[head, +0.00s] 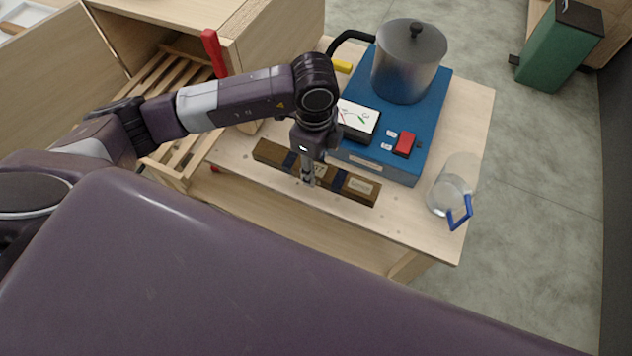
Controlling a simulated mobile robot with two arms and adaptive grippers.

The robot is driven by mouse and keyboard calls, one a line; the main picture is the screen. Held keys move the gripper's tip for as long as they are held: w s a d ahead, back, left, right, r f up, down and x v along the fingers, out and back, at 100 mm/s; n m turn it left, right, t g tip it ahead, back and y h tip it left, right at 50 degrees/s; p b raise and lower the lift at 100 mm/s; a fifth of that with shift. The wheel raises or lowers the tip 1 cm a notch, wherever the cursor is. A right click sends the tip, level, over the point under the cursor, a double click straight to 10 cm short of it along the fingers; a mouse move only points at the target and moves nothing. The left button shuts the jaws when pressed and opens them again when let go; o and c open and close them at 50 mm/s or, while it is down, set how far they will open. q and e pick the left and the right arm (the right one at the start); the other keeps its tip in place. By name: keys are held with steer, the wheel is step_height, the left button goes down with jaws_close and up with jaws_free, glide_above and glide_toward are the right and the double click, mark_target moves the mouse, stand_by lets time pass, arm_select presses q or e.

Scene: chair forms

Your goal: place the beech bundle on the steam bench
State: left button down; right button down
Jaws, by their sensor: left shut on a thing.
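The beech bundle (355,189) is a long brown wooden bar with two dark blue bands and pale labels, lying slantwise near the front edge of the steam bench (405,228). My left gripper (309,179) comes down from above and is shut on the bundle's middle, hiding part of it. The bundle is over the bench top; I cannot tell if it touches it. The bench is a pale wooden table. My right gripper is not in view.
A blue steamer base (385,168) with a dial, a red switch and a metal pot (409,62) stands behind the bundle. A clear jug (455,186) with a blue handle stands at right. A slatted wooden rack (165,80) is at left. A green bin (560,45) stands far right.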

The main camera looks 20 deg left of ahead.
mark_target(315, 193)
arm_select(q)
step_height(315, 193, down, 8)
steer(key=shift+f+p, duration=0.2)
steer(key=shift+p, duration=0.55)
steer(key=shift+f, duration=0.35)
steer(key=shift+f, duration=0.15)
steer(key=c, duration=1.4)
jaws_free()
